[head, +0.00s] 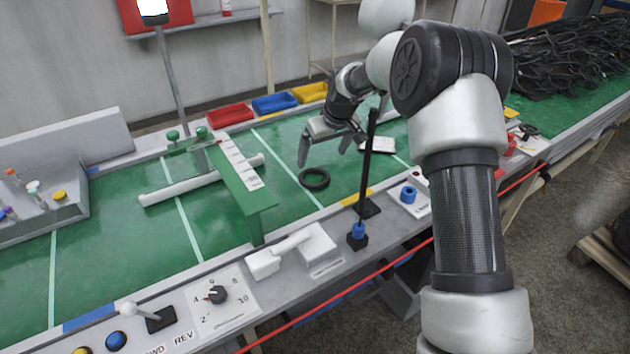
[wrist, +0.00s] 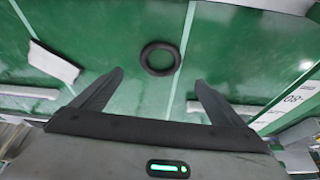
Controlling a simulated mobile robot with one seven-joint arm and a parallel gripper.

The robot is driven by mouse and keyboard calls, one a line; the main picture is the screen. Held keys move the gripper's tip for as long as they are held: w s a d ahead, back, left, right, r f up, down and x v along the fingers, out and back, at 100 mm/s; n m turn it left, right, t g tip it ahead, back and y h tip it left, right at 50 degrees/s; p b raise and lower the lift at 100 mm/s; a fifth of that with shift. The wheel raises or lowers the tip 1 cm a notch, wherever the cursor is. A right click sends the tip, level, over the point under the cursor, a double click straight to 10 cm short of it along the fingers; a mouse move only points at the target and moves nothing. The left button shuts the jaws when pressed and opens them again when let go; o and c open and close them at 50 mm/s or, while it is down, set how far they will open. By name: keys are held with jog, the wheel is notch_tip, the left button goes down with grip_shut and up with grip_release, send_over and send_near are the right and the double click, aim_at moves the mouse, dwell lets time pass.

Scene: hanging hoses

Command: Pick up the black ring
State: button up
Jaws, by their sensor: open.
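The black ring (head: 314,184) lies flat on the green work surface, right of the green bracket in the head view. It also shows whole in the wrist view (wrist: 146,58), ahead of the fingertips and roughly between their lines. My gripper (head: 322,158) is open and empty above the surface, close to the ring and apart from it. In the wrist view its two dark fingers (wrist: 158,78) are spread wide, with only bare green surface between them.
A green bracket (head: 245,195) with white labels stands left of the ring. A thin black post (head: 367,160) rises on the right, near my arm. A white block (head: 377,145) lies behind. Red (head: 229,116), blue (head: 274,103) and yellow (head: 309,93) trays line the back edge.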

aim_at(327, 178)
jog(key=b+x, duration=0.1)
jog(key=x, duration=0.9)
jog(key=shift+a+f+b, duration=0.1)
jog(key=shift+f+b, duration=0.25)
jog(key=shift+c, duration=0.5)
jog(key=c, duration=1)
